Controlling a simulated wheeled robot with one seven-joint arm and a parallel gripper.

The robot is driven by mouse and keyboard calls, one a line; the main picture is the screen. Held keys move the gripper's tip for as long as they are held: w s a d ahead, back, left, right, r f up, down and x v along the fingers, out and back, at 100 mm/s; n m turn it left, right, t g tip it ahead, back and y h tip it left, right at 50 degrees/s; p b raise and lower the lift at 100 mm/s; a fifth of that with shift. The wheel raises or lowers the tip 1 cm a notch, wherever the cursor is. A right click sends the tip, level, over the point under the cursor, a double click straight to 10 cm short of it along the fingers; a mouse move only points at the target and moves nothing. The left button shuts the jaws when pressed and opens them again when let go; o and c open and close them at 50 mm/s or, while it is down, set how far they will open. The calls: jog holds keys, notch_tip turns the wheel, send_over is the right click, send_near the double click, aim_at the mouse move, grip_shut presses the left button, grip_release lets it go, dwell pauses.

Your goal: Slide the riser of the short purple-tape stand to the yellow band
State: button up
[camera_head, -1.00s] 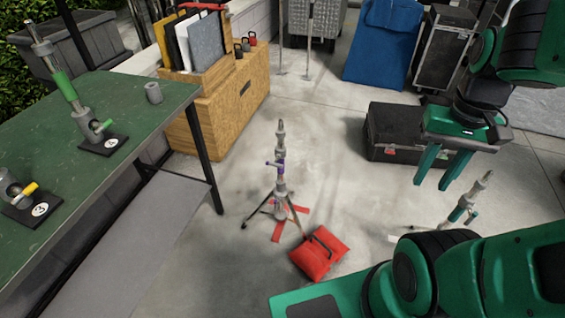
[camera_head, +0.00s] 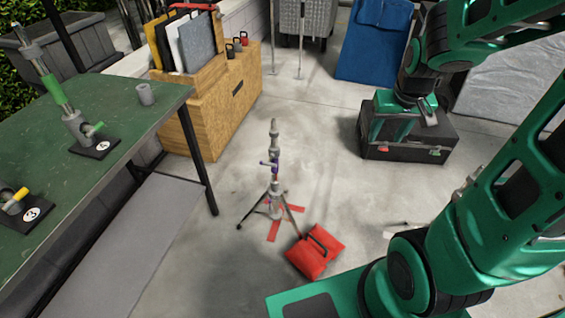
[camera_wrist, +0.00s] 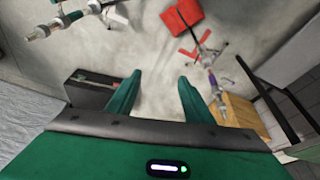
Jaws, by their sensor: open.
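The short purple-tape stand (camera_head: 275,182) stands upright on the floor in the head view, its legs spread over red tape marks. A purple piece shows on its middle, with a grey riser (camera_head: 274,135) above. I cannot make out a yellow band on it. In the wrist view the same stand (camera_wrist: 213,82) lies beyond and right of my fingers, its top towards me. My gripper (camera_wrist: 158,88) is open and empty, apart from the stand. In the head view it hangs to the right of the stand, and its fingers are hard to tell there.
A red sandbag (camera_head: 316,252) lies beside the stand's legs. A green table (camera_head: 120,112) with other stands is at left, a wooden crate (camera_head: 215,118) behind, and a black case (camera_head: 435,140) at right. A teal-tape stand (camera_wrist: 75,20) shows in the wrist view.

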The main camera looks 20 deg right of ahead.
jog(key=w+a+f+n+t+y, duration=0.1)
jog(key=w+a+f+t, duration=0.3)
jog(key=w, duration=0.5)
jog(key=w+a+f+n+t, duration=0.1)
jog(key=w+a+f+n, duration=0.15)
jog(key=w+f, duration=0.5)
jog(key=w+a+f+n+t+y, duration=0.1)
jog(key=w+a+f+t, duration=0.3)
jog(key=w, duration=0.7)
jog(key=t, duration=0.2)
send_near(275, 143)
jog(key=w+d+r, duration=0.2)
jog(key=w+r, duration=0.1)
jog(key=r, duration=0.1)
jog(key=s+a+f+t, duration=0.2)
jog(key=s+f+t, duration=0.25)
jog(key=f, duration=0.25)
jog(key=shift+m+g, duration=0.35)
jog(key=shift+w+a+f, duration=0.1)
jog(key=shift+w, duration=3.15)
jog(key=shift+w+a+f, duration=0.1)
jog(key=shift+w, duration=3.15)
